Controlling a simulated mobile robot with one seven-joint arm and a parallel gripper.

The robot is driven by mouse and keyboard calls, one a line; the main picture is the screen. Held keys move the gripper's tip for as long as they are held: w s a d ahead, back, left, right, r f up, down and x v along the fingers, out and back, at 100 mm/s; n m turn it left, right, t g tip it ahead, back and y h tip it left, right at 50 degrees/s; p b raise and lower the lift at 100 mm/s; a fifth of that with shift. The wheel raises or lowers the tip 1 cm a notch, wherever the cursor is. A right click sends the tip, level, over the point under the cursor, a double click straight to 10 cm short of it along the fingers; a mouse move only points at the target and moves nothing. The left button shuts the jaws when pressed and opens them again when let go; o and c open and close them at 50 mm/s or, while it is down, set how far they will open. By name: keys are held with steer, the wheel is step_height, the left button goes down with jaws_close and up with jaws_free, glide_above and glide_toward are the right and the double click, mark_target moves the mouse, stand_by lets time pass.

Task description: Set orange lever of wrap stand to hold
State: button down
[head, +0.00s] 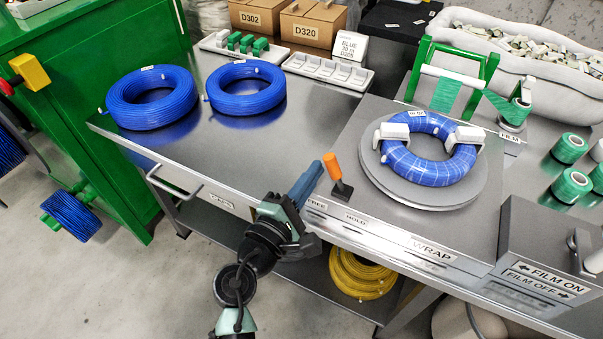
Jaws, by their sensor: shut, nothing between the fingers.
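The orange lever (332,166) stands on a dark base at the front edge of the wrap stand (385,222). Its orange top leans to the left, toward the side of the FREE label (316,204). The HOLD label (356,219) is to the right of FREE on the front edge. My gripper (313,172) is shut and empty, with its blue-grey fingers just left of the lever. I cannot tell whether the fingers touch it. A wrapped blue cable coil (428,172) lies on the round grey turntable (463,198), under white clamps.
Two blue coils (152,97) (246,87) lie on the metal table at left. A film control box (545,250) stands at right, near green film rolls (570,186). A green film frame (455,75) stands behind the turntable. The tabletop left of my gripper is clear.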

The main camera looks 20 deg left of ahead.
steer(key=shift+d+r+m, duration=0.35)
steer(key=shift+m, duration=0.45)
steer(key=shift+d+r+m+b, duration=0.2)
steer(key=shift+d+m, duration=0.2)
steer(key=shift+m, duration=0.3)
steer(key=shift+d+r+m+b, duration=0.2)
steer(key=shift+d+m, duration=0.2)
steer(key=shift+m, duration=0.3)
steer(key=shift+s+d+r+m+b, duration=0.1)
steer(key=shift+d+m+b, duration=0.15)
steer(key=shift+d+m, duration=0.5)
steer(key=shift+w+d+r+m+b, duration=0.1)
steer(key=shift+d+r+m+b, duration=0.2)
steer(key=shift+m, duration=0.9)
steer(key=shift+s+d+f+m+b, duration=0.15)
steer(key=shift+d+m, duration=0.45)
steer(key=shift+m, duration=0.35)
steer(key=shift+r, duration=0.1)
